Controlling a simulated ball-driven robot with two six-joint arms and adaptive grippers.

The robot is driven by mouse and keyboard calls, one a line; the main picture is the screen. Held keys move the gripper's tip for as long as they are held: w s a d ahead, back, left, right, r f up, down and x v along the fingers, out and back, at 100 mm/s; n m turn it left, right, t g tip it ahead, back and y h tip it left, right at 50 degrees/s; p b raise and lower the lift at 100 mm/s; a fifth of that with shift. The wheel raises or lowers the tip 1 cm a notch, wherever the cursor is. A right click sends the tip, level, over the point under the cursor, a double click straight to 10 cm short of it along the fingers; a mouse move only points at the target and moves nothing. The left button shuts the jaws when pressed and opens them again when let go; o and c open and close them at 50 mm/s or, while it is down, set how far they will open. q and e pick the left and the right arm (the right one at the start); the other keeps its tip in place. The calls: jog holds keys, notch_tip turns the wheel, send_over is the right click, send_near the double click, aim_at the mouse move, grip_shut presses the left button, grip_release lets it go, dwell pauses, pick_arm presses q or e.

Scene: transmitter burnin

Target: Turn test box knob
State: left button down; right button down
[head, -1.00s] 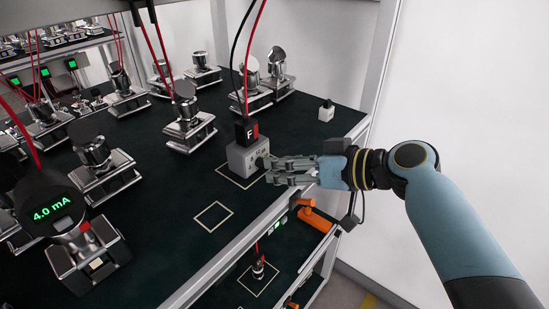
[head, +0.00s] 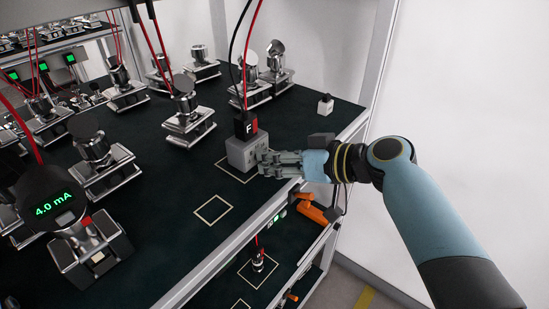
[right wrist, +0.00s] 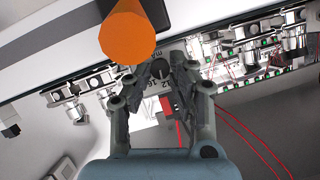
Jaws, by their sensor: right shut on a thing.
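The test box (head: 240,153) is a small grey block in a marked square near the front edge of the dark shelf. A black and red module marked F (head: 246,126) stands on it with cables rising. My right gripper (head: 262,162) is at the box's right face, its fingers shut on the knob. In the right wrist view the dark round knob (right wrist: 160,68) shows between the fingertips of the right gripper (right wrist: 161,75), with printed numbers beside it. The fingers hide most of the knob in the head view, and its setting is unclear. My left gripper is out of view.
Several metal transmitters (head: 188,118) stand on the shelf to the left and behind. One has a 4.0 mA display (head: 54,204). An empty marked square (head: 213,209) lies in front. An orange handle (head: 312,212) is below the shelf edge, close under my forearm.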

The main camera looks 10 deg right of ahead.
jog(key=m+b, duration=0.1)
jog(key=m+y+b, duration=0.1)
jog(key=shift+w+d+f+g+b, duration=0.1)
jog(key=shift+w+f+g+b, duration=0.05)
jog(key=shift+f+g+b, duration=0.2)
jog(key=shift+r+m+g+y, duration=0.2)
jog(key=shift+m+g+y, duration=0.1)
jog(key=shift+m, duration=0.2)
jog(key=shift+r, duration=0.1)
jog(key=c, duration=1.2)
grip_release()
jog(key=shift+o, duration=0.2)
